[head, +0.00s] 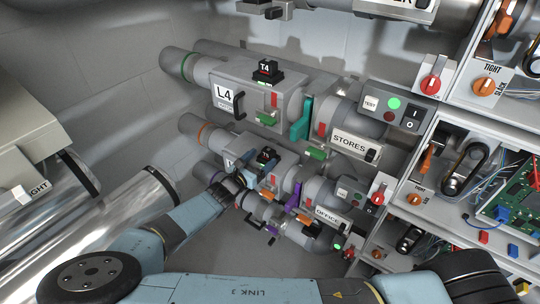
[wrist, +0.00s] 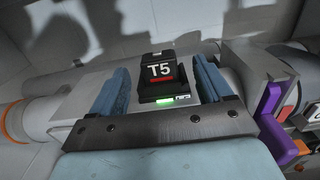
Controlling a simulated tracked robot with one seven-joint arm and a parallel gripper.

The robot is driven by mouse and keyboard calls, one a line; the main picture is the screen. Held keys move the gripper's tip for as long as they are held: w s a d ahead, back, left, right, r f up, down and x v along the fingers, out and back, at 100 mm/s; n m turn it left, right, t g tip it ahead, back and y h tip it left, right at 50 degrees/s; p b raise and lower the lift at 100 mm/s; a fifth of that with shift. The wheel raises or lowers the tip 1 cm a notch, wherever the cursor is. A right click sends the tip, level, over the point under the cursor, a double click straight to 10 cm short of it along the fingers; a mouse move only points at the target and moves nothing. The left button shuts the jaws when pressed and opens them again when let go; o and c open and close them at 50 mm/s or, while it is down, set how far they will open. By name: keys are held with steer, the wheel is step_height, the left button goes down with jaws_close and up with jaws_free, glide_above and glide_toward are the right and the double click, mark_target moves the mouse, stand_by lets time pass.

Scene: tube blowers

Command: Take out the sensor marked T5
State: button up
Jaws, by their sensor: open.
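The sensor marked T5 (wrist: 160,69) is a black block with a white T5 and a red stripe, on top of a grey pipe housing (wrist: 75,97). A small green light shows on its base. In the head view the sensor (head: 266,156) sits on the middle unit, its marking too small to read. My gripper (wrist: 161,64) is open, with one blue finger on each side of the sensor in the wrist view. In the head view my gripper (head: 244,174) is partly hidden beside the housing.
A similar sensor marked T4 (head: 266,72) sits on the L4 unit (head: 229,95) above. A purple lever (wrist: 269,112) stands right of my gripper. Switch boxes and open shelves (head: 470,130) fill the right side. Large shiny pipes (head: 110,235) lie at the left.

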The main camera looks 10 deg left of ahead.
steer(key=shift+x, duration=3.45)
steer(key=shift+a+r, duration=0.1)
steer(key=shift+c, duration=0.2)
steer(key=c, duration=1)
